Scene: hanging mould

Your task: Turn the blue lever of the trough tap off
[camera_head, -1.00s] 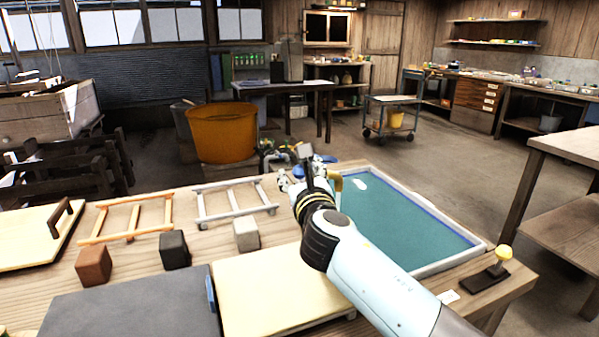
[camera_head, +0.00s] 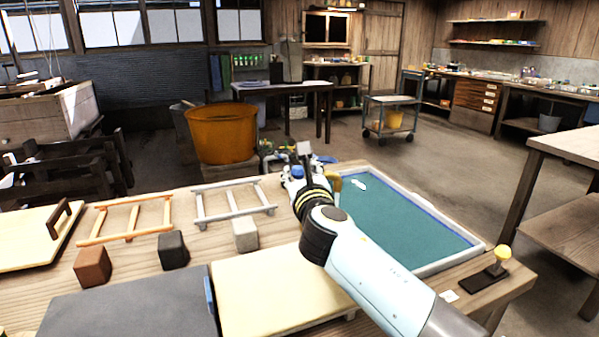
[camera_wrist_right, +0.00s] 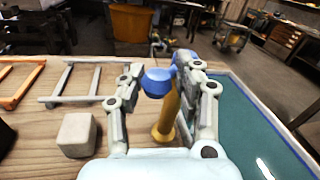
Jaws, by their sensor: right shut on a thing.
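In the head view the blue lever (camera_head: 297,172) shows at my right gripper (camera_head: 299,178); the brass spout (camera_head: 335,183) shows just right of the wrist. My arm hides the rest of the tap. My left gripper is not in view.
The trough holds teal liquid with a small white piece (camera_head: 358,183) in it. Grey (camera_head: 245,234), black (camera_head: 173,250) and brown (camera_head: 93,266) blocks and wooden frames (camera_head: 127,219) lie to the left. A cream board (camera_head: 275,290) lies in front. An orange tub (camera_head: 221,135) stands behind.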

